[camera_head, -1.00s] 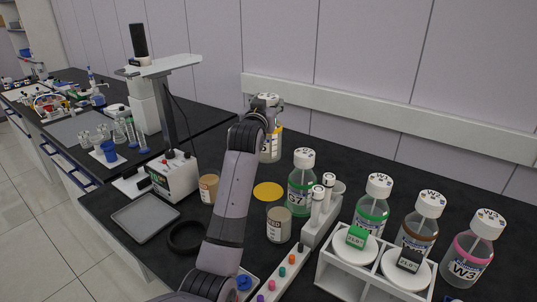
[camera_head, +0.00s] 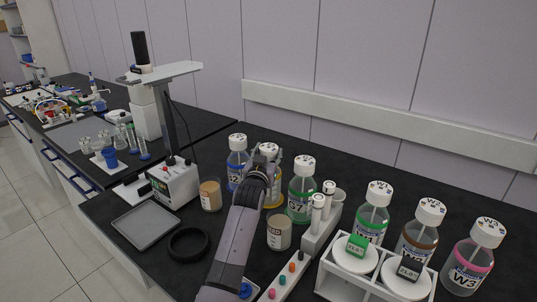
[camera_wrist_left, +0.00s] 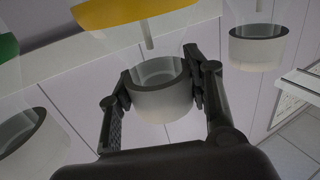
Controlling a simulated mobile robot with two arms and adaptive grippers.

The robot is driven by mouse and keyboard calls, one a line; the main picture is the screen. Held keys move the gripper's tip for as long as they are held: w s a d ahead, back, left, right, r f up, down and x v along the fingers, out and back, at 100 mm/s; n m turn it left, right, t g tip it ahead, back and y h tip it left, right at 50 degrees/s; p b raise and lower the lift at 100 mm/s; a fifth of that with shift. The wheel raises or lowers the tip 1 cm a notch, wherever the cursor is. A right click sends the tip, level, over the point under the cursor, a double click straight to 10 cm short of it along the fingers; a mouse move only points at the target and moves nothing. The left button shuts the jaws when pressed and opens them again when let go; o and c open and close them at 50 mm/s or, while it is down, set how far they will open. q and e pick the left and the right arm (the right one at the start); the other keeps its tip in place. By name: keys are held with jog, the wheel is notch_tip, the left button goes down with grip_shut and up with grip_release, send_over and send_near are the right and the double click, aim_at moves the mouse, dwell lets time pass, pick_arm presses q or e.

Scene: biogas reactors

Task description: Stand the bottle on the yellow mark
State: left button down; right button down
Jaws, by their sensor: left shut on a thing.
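The bottle (camera_head: 278,184) has a white cap and yellow contents. My left gripper (camera_head: 266,156) is shut on its cap, and the bottle looks upright. In the left wrist view the white cap (camera_wrist_left: 162,103) sits between the two fingers, with the yellow contents beyond it. The bottle is between a blue bottle and a green bottle. The yellow mark is not distinguishable now, hidden by the bottle and my arm. I cannot tell whether the bottle's base touches the bench. My right gripper is not in view.
The blue bottle (camera_head: 236,168) stands close on the left and the green bottle (camera_head: 300,198) close on the right. A tan jar (camera_head: 210,195), a beige jar (camera_head: 279,231) and a black ring (camera_head: 188,243) are nearer. A white rack (camera_head: 340,286) fills the right front.

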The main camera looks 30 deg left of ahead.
pick_arm(q)
jog(key=c, duration=1.3)
grip_release()
jog(key=o, duration=0.5)
jog(key=shift+d, duration=0.1)
jog(key=b+v, duration=0.1)
jog(key=v, duration=1.1)
jog(key=shift+r, duration=0.1)
